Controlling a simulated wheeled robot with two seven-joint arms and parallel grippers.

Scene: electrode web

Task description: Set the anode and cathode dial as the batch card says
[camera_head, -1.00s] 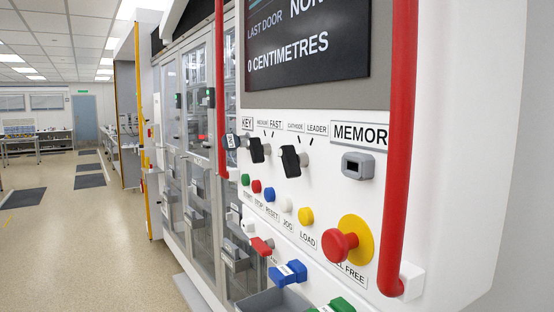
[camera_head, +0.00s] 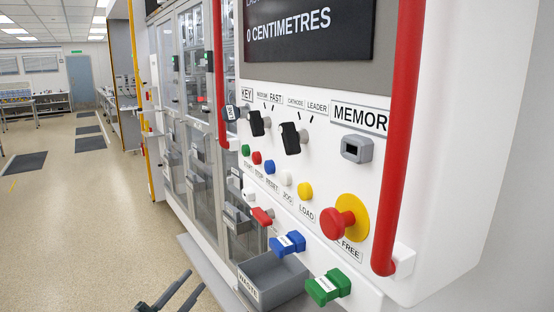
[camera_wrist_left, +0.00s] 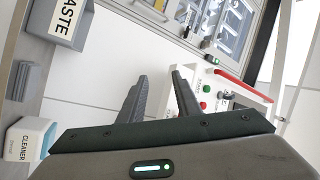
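The dial with the labels CATHODE and LEADER above it is a black knob (camera_head: 291,138) on the white control panel in the head view; no ANODE label is readable. A second black knob (camera_head: 257,123) sits to its left under labels including FAST. No batch card can be made out. My left gripper (camera_head: 174,293) is at the bottom left of the head view, well below and left of the dials, touching nothing. Its two fingers are apart and empty in the left wrist view (camera_wrist_left: 158,78). My right gripper is not in view.
Red rails (camera_head: 400,140) flank the panel. Coloured buttons, a red mushroom button (camera_head: 340,218) and blue and green handles (camera_head: 328,287) lie below the dials. A grey WASTE bin (camera_head: 272,278) juts out below. Floor at left is clear.

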